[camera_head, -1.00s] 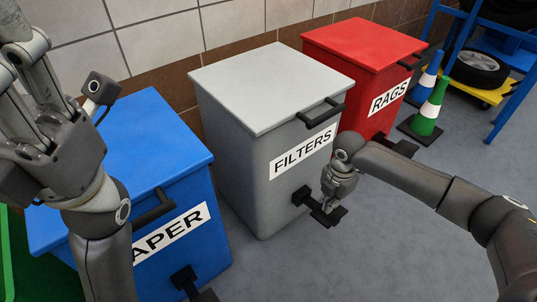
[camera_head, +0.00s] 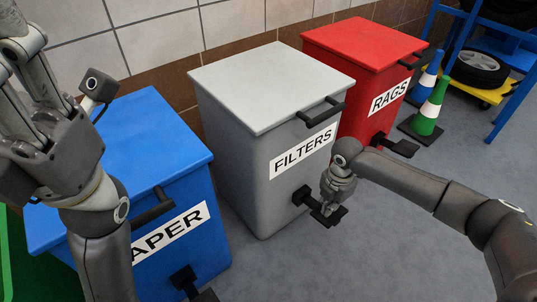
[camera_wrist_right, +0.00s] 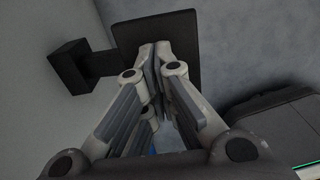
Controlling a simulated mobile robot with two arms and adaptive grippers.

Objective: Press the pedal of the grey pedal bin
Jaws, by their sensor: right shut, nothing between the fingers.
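The grey pedal bin (camera_head: 225,110), labelled FILTERS, stands in the middle of the head view with its lid shut. Its black pedal (camera_head: 337,215) sticks out low at the front. My right gripper (camera_head: 327,208) is shut and empty, pointing down at the pedal plate. In the right wrist view the closed fingertips (camera_wrist_right: 155,50) overlap the pedal plate (camera_wrist_right: 178,28); I cannot tell whether they touch it. My left gripper (camera_head: 20,70) is raised at the upper left, away from the bin, its fingertips not clearly shown.
A blue bin (camera_head: 120,140) stands to the left and a red bin (camera_head: 365,42) to the right, both with pedals. Cones (camera_head: 429,110) and a blue rack (camera_head: 515,95) stand at the right. The grey floor (camera_head: 400,250) in front is clear.

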